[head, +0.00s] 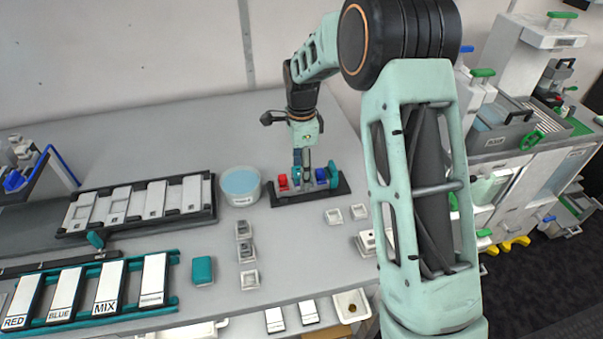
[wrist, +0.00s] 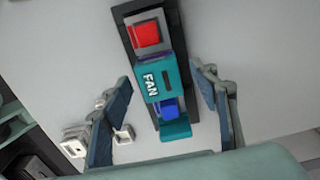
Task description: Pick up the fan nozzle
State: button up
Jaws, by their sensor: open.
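The fan nozzle (wrist: 158,78) is a teal block marked FAN in the wrist view. It sits on a dark narrow rack (wrist: 134,38), between a red block (wrist: 145,35) and a blue block (wrist: 168,108). My gripper (wrist: 164,86) is open, with one finger on each side of the nozzle and a visible gap to both. In the head view my gripper (head: 303,160) points down over the rack (head: 288,200) and hides much of its middle.
A tub of blue liquid (head: 240,184) stands just left of the rack. Small white-grey pieces (head: 334,216) lie in front of it. A tray of white slabs (head: 135,203) is at left, with a teal block (head: 203,270) nearer. The table behind the rack is clear.

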jog(key=shift+c, duration=0.3)
jog(key=c, duration=1)
